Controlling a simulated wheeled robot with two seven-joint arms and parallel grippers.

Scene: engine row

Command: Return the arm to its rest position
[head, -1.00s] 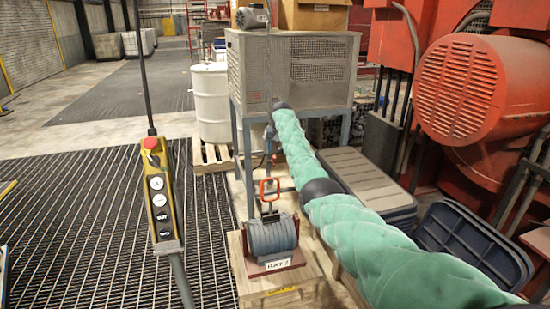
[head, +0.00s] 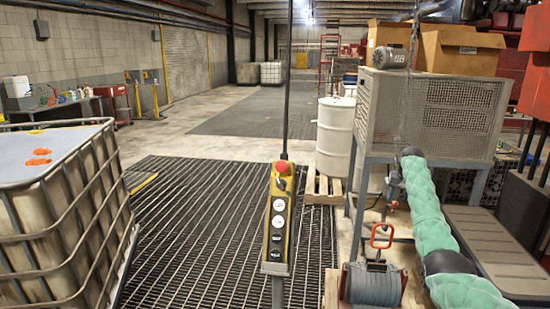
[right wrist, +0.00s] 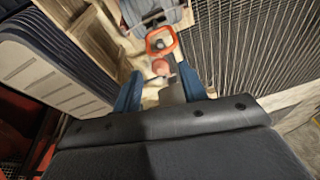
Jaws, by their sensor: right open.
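My right arm, in a green quilted sleeve, comes in from the lower right of the head view. Its gripper (head: 393,188) hangs small and partly hidden at the arm's far end, in front of the grey cage's legs. In the right wrist view the two blue fingers of that gripper (right wrist: 160,88) stand apart. A grey and reddish piece shows between them, and I cannot tell what it is. The orange-red looped handle (head: 381,236) stands below the gripper in the head view, and beyond the fingertips in the wrist view (right wrist: 160,40). My left gripper is not in view.
A yellow pendant (head: 279,215) hangs in the middle foreground. A caged tank (head: 68,245) stands at the left. A grey mesh cage (head: 425,115), a white drum (head: 336,135) and a grey ribbed block (head: 372,284) stand at the right. The floor grating (head: 210,210) is open.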

